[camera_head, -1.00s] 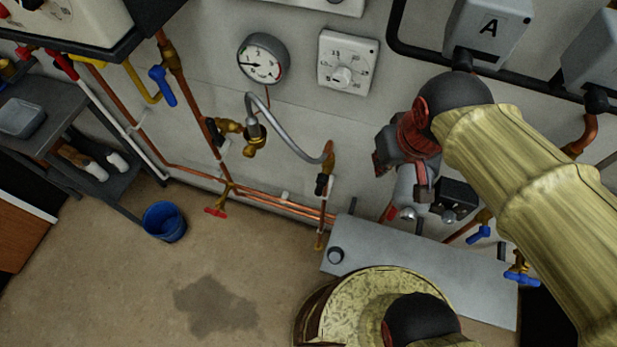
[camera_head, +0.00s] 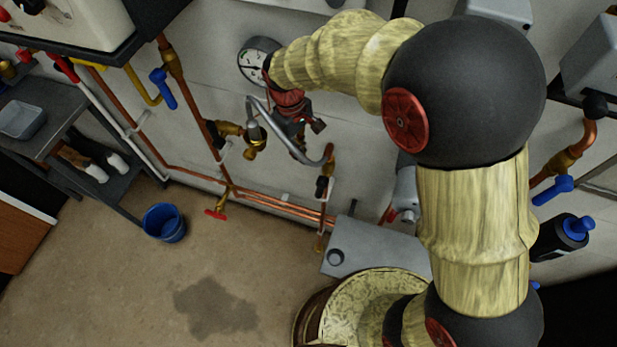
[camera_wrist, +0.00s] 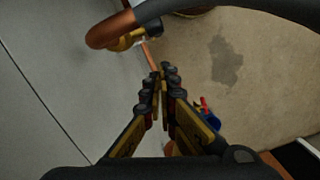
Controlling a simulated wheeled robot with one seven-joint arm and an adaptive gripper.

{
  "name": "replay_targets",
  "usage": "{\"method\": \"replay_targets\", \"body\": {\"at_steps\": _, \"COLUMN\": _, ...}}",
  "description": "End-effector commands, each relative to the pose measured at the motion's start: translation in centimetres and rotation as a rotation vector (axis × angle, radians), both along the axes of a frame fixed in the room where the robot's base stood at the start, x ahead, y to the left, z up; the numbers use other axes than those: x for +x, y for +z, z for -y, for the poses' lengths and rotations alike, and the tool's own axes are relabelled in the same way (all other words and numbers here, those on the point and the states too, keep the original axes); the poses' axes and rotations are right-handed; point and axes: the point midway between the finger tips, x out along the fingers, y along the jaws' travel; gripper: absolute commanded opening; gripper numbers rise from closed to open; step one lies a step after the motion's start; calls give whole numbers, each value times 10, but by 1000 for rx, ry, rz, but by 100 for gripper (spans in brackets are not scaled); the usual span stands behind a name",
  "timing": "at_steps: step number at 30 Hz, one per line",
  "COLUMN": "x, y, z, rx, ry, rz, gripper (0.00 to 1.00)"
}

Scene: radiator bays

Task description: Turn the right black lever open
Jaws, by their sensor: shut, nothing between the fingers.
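The right black lever (camera_head: 321,186) sits on the copper pipe below the right end of the grey hose, in the head view. A second black lever (camera_head: 213,132) is on the brass valve left of the hose. My gripper (camera_head: 300,150) is in front of the wall, between the two levers in the picture and above and left of the right one. It overlaps the hose loop in the picture; I cannot tell whether they touch. In the wrist view my gripper's fingers (camera_wrist: 167,72) are together and empty. I cannot make out the right lever there.
The grey hose (camera_head: 290,146) arches beside my gripper and crosses the top of the wrist view (camera_wrist: 200,8). A pressure gauge (camera_head: 256,64) is on the wall behind. A grey metal box (camera_head: 375,245) stands lower right. A blue bucket (camera_head: 164,222) is on open floor.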

Motion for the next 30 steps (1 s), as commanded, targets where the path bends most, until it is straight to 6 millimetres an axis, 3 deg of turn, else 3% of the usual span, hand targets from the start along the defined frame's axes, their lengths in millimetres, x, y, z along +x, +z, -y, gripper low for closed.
{"method": "replay_targets", "body": {"at_steps": 3, "x": 13, "y": -18, "z": -17, "rx": -9, "ry": 101, "rz": -24, "gripper": 0}}
{"method": "replay_targets", "body": {"at_steps": 9, "x": 18, "y": -30, "z": -23, "rx": -10, "ry": 152, "rz": -31, "gripper": 0}}
{"method": "replay_targets", "body": {"at_steps": 14, "x": 15, "y": -54, "z": -19, "rx": -11, "ry": 151, "rz": -33, "gripper": 0}}
{"method": "replay_targets", "body": {"at_steps": 25, "x": 9, "y": -125, "z": -11, "rx": -12, "ry": 149, "rz": -33, "gripper": 0}}
{"method": "replay_targets", "body": {"at_steps": 30, "x": -2, "y": -124, "z": 10, "rx": -9, "ry": 148, "rz": -28, "gripper": 0}}
